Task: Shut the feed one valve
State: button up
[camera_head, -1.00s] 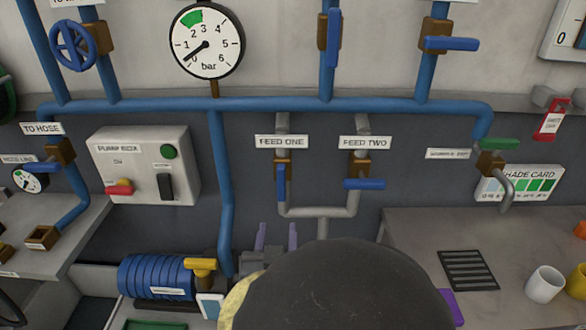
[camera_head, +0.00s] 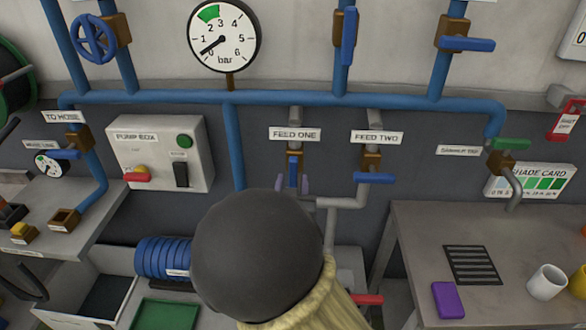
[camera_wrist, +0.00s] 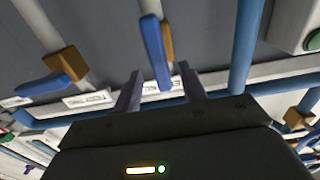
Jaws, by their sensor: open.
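The feed one valve has a brown body (camera_head: 294,155) under the FEED ONE label (camera_head: 295,134). Its blue handle (camera_head: 294,168) points down, in line with the pipe. My gripper (camera_head: 292,184) is open, its purple fingers on either side of the handle's lower part in the head view. In the wrist view, turned upside down, the blue handle (camera_wrist: 156,52) reaches toward the gap of my gripper (camera_wrist: 160,88), with a finger on each side. I cannot tell whether a finger touches it. My rounded arm link hides what lies below.
The feed two valve handle (camera_head: 374,178) lies crosswise close to the right. A pump box (camera_head: 159,152) is on the wall at left. A bench (camera_head: 420,240) at right holds a purple block (camera_head: 448,300) and a white cup (camera_head: 546,282). A blue pipe (camera_head: 233,145) runs left of feed one.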

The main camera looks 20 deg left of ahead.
aim_at(293, 175)
jog(key=x, duration=0.4)
jog(key=shift+w+a+p, duration=0.1)
jog(key=shift+w+p, duration=0.2)
jog(key=shift+w, duration=0.05)
jog(key=shift+s, duration=0.15)
jog(key=shift+c, duration=0.9)
grip_shut()
